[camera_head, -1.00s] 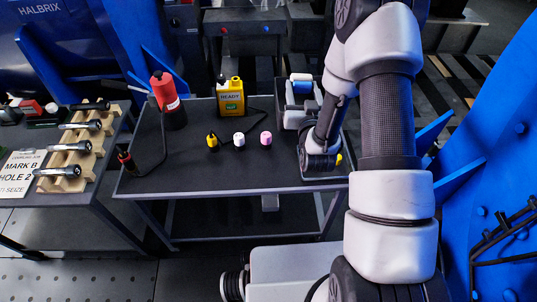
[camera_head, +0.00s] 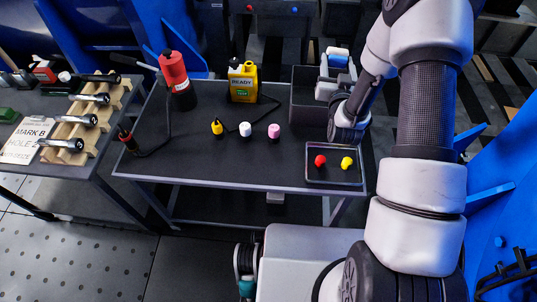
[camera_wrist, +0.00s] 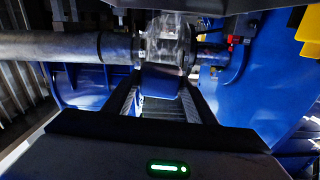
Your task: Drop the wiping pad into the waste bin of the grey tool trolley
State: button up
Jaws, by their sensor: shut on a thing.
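My gripper (camera_head: 335,74) is at the back right of the grey tool trolley (camera_head: 225,167), shut on the blue wiping pad (camera_head: 338,61). In the wrist view the pad (camera_wrist: 160,83) sits between the two fingertips. The waste bin (camera_head: 307,108) is a dark open-topped box at the trolley's right rear. In the head view my gripper and wrist overlap the bin's right part and hide some of its rim. The pad appears near the bin's far edge; its height above the bin cannot be told.
A small tray (camera_head: 333,184) with a red and a yellow piece lies in front of the bin. A yellow bottle (camera_head: 243,82), a red bottle (camera_head: 174,75) and several small capped pieces stand farther left. A rack of tools (camera_head: 83,125) is on the left bench.

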notch_tip(320, 180, down, 4)
jog(key=shift+f+b, duration=0.1)
jog(key=shift+b, duration=0.75)
jog(key=o, duration=1)
